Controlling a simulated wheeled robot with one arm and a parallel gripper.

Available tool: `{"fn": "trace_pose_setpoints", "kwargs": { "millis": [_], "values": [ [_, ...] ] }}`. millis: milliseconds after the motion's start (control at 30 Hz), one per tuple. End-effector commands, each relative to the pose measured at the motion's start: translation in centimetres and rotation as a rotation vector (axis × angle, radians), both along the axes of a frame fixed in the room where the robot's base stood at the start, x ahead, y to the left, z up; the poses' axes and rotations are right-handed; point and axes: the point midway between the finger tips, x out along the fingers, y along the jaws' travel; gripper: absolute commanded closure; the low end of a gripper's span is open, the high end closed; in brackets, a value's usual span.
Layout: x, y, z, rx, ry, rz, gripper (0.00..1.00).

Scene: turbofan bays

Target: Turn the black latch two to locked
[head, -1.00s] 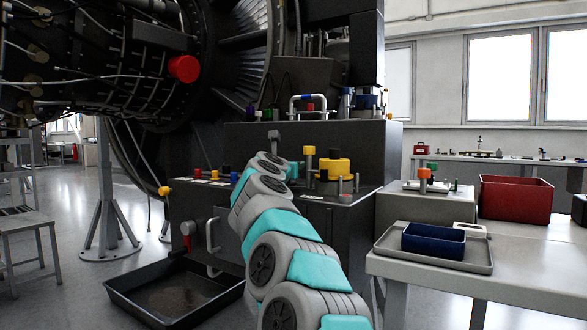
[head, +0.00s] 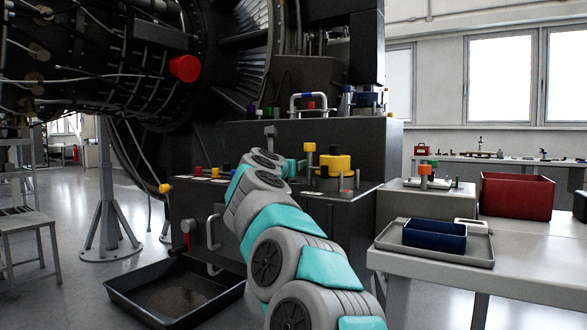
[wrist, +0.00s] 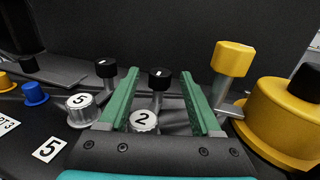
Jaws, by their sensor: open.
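The black latch two shows in the wrist view as a black knob (wrist: 158,76) with a white mark on top, on a metal post beside a round label "2" (wrist: 144,121). My gripper (wrist: 160,82) is open, its two green fingers on either side of the latch, with visible space between each finger and the knob. I cannot tell how deep the fingers reach around it.
Left of my fingers is another black knob (wrist: 106,68) with a round label "5" (wrist: 80,109). Close on the right stand a tall yellow knob (wrist: 232,58) and a wide yellow cylinder (wrist: 282,118). A dark wall rises behind. Blue (wrist: 35,93) and orange knobs lie farther left.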

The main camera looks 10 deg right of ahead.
Motion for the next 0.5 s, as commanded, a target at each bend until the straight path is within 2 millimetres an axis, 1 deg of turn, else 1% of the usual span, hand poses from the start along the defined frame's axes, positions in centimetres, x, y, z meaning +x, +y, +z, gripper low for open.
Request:
{"fn": "trace_pose_setpoints", "kwargs": {
  "millis": [33, 233, 400, 500],
  "values": [
    [-0.7, 0.3, -0.3, 0.001, 0.0, 0.001, 0.35],
    [-3.1, 1.4, -0.1, 0.0, -0.002, 0.004, 0.35],
    [-4.4, 1.8, -0.2, 0.0, 0.001, 0.0, 0.35],
    [-4.7, 2.0, -0.2, -0.001, 0.001, -0.001, 0.35]
  ]
}}
